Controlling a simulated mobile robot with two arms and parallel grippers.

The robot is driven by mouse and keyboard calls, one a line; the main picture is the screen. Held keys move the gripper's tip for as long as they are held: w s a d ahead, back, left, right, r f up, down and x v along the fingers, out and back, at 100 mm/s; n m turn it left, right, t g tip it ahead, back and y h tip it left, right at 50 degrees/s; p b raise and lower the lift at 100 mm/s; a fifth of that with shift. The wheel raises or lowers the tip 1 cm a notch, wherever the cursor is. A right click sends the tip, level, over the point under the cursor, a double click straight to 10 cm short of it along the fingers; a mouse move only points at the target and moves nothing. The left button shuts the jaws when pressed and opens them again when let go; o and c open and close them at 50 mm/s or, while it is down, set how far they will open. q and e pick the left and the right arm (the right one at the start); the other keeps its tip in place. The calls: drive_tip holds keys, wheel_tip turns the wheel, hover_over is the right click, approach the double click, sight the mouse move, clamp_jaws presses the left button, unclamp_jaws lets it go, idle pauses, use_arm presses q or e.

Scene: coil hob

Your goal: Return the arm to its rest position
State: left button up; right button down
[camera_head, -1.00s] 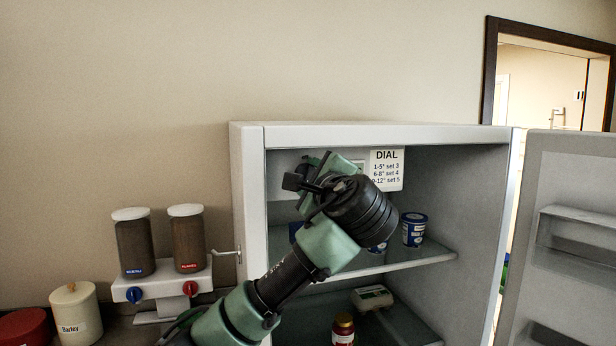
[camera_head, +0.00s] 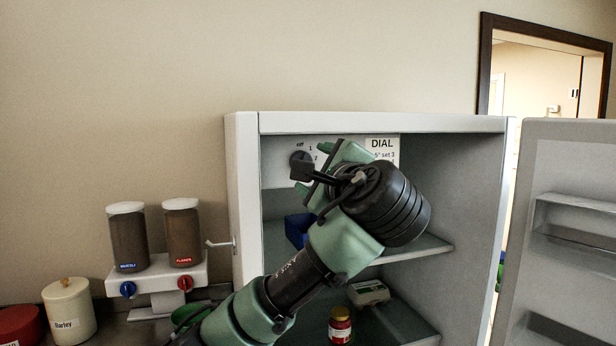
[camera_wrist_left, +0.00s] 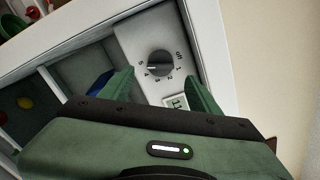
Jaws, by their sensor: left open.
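My left arm comes in from the lower left across the open fridge (camera_head: 243,180). Its gripper (camera_head: 314,168) is inside the upper compartment, near the back wall. In the left wrist view the two green fingers (camera_wrist_left: 160,92) are apart with nothing between them. The dark dial (camera_wrist_left: 159,63) on its white panel shows beyond the fingertips, clear of them. In the head view the dial (camera_head: 299,157) is partly hidden by my gripper. A DIAL note (camera_head: 382,145) is partly covered by my arm. My right gripper is not in view.
A blue container (camera_head: 297,228) is on the upper shelf; a red jar (camera_head: 340,325) and a pale carton (camera_head: 368,292) stand below. The fridge door (camera_head: 570,190) is open at right. A cereal dispenser (camera_head: 160,275) and a Barley canister (camera_head: 70,310) stand left.

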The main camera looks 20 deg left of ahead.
use_arm(q)
drive_tip(key=shift+v, duration=0.8)
drive_tip(key=shift+f, duration=0.1)
